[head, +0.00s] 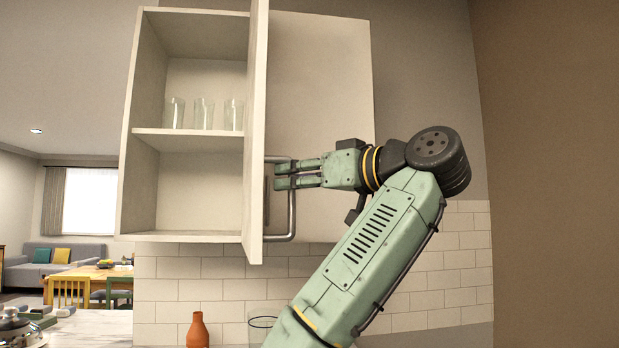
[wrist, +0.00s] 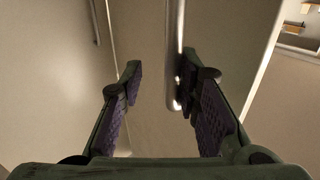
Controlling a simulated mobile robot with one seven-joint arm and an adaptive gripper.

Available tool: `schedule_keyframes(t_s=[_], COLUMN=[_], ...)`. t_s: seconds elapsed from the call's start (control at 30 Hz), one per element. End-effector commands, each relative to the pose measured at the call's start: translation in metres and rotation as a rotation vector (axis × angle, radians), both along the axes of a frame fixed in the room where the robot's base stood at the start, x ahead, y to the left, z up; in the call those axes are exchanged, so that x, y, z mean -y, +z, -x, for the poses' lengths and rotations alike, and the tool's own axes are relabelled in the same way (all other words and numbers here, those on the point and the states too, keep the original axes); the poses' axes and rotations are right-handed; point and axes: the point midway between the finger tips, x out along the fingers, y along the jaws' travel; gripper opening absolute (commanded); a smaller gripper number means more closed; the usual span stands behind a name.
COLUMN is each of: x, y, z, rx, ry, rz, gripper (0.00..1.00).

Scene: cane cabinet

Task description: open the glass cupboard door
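The cupboard door (head: 256,90) stands swung out from the cupboard, roughly edge-on in the head view, with the inside in plain sight. Its metal bar handle (head: 291,220) is on the right face of the door. My gripper (head: 279,177) is at the upper part of this handle, coming from the right. In the wrist view, the fingers of my gripper (wrist: 158,78) are spread apart. The handle (wrist: 173,40) passes close beside the right fingertip, on its inner side; whether they touch cannot be told. Several clear glasses (head: 204,114) stand on the shelf.
The cupboard's shelf (head: 190,139) divides two compartments; the lower one looks empty. A closed panel (head: 325,80) lies right of the door. Below are an orange bottle (head: 197,331) and a clear glass vessel (head: 262,324). Another handle (wrist: 95,22) shows at the wrist view's upper left.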

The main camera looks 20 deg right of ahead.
Motion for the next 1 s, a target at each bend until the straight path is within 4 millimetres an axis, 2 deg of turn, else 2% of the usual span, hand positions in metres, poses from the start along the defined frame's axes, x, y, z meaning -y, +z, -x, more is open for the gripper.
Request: schedule_keyframes(t_s=[0.2, 0.37, 0.5, 0.7, 1.0], x=[0.012, 0.019, 0.037, 0.054, 0.062], y=[0.005, 0.001, 0.001, 0.000, -0.001], z=[0.015, 0.028, 0.058, 0.084, 0.099], rx=[0.014, 0.003, 0.004, 0.001, -0.002], ry=[-0.015, -0.010, -0.009, -0.004, 0.001], rz=[0.001, 0.003, 0.002, 0.001, 0.001], gripper=[0.31, 0.31, 0.31, 0.31, 0.31])
